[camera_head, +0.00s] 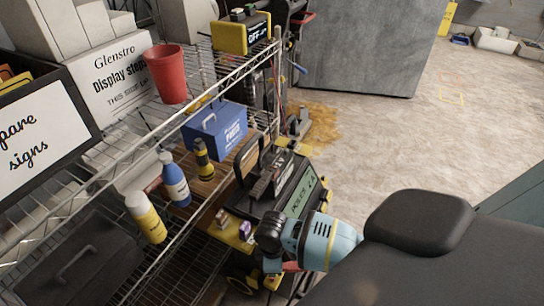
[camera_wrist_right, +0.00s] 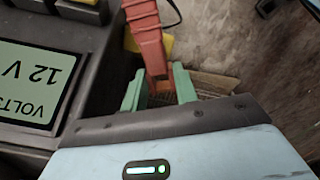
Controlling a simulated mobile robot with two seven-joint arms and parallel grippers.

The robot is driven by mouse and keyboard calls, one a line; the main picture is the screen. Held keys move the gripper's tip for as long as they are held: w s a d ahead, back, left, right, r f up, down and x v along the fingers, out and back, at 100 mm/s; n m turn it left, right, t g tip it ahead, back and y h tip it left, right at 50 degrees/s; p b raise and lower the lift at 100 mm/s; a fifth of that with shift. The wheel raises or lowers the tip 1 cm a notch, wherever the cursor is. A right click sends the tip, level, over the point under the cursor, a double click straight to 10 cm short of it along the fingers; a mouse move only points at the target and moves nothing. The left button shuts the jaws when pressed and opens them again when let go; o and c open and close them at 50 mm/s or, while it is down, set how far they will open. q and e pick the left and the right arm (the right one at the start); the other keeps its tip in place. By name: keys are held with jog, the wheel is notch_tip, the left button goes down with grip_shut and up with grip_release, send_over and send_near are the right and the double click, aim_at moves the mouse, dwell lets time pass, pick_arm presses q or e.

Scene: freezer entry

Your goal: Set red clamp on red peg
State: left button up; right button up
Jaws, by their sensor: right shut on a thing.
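A red clamp (camera_wrist_right: 147,38) is between the green fingers of my right gripper (camera_wrist_right: 160,84) in the right wrist view. The fingers are shut on its lower end, and it points away from my wrist. A bit of red shows below my right wrist in the head view (camera_head: 291,266), beside the charger. The dark charger (camera_head: 290,190) has a green volts panel, which reads 12 V in the wrist view (camera_wrist_right: 32,82). I cannot make out the red peg in either view. My left gripper is not in view.
A wire shelf (camera_head: 120,165) at the left holds a red cup (camera_head: 166,73), a blue box (camera_head: 215,130) and several bottles. Small blocks sit on a yellow ledge (camera_head: 238,242) beside the charger. Open concrete floor (camera_head: 380,145) lies to the right.

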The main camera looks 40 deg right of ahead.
jog(key=shift+s+d+f, duration=0.2)
jog(key=shift+f, duration=0.5)
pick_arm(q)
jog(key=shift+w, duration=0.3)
pick_arm(e)
jog(key=shift+n, duration=0.3)
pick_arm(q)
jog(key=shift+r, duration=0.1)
pick_arm(e)
jog(key=shift+r, duration=0.1)
jog(key=shift+s+f, duration=0.1)
jog(key=shift+f, duration=0.75)
jog(key=shift+f+b, duration=0.55)
jog(key=shift+f, duration=0.7)
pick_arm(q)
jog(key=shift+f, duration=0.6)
